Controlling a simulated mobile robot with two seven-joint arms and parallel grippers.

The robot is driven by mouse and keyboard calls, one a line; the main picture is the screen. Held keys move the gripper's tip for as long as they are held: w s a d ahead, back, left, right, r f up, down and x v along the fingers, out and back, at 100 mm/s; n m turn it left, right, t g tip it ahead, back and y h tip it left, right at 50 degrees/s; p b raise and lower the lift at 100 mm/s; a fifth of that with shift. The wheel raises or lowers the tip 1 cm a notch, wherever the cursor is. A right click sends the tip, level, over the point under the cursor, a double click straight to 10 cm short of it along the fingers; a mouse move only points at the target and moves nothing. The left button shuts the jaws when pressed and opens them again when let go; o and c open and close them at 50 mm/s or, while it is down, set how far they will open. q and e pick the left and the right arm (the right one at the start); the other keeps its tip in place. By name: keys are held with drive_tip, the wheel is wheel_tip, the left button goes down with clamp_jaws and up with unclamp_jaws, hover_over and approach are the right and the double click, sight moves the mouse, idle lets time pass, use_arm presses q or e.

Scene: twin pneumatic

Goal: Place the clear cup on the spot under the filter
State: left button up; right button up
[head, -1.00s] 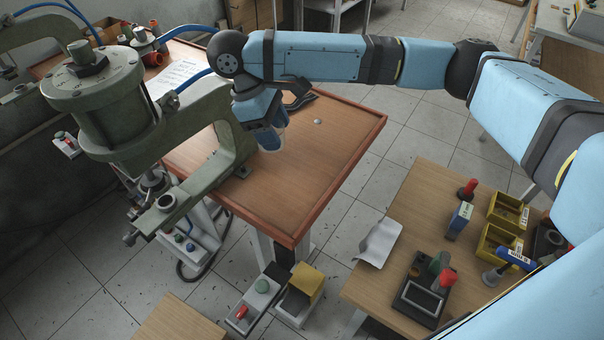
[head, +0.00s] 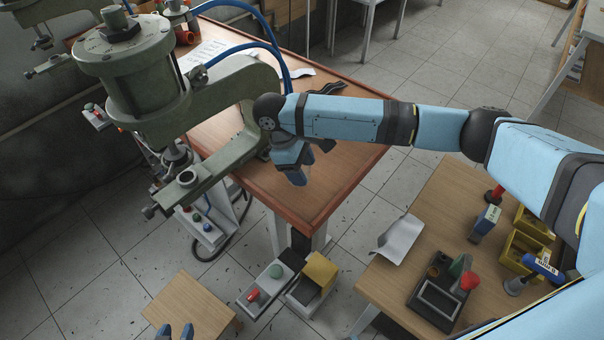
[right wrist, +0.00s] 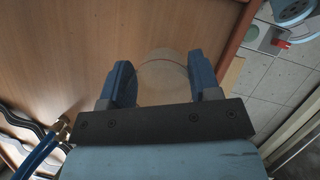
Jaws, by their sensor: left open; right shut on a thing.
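The clear cup (right wrist: 163,82) is between the two blue fingers of my right gripper (right wrist: 162,84) in the right wrist view, and the gripper is shut on it. In the head view my right gripper (head: 297,177) points down over the front part of the brown table with the raised red-brown edge. The cup is hard to make out there. My left gripper (head: 176,332) shows only its two blue fingertips at the bottom edge, apart and empty, over a small wooden surface. I cannot pick out the filter or the spot under it.
A green pneumatic press (head: 140,75) stands left of my right gripper, its curved frame close by. A control box (head: 262,287) and yellow-topped box (head: 321,270) sit below the table's front corner. A wooden side table (head: 393,277) with yellow bins (head: 521,252) stands right.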

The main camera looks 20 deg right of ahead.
drive_tip(key=shift+f, duration=1.35)
drive_tip(key=o, duration=1)
drive_tip(key=shift+f, duration=0.15)
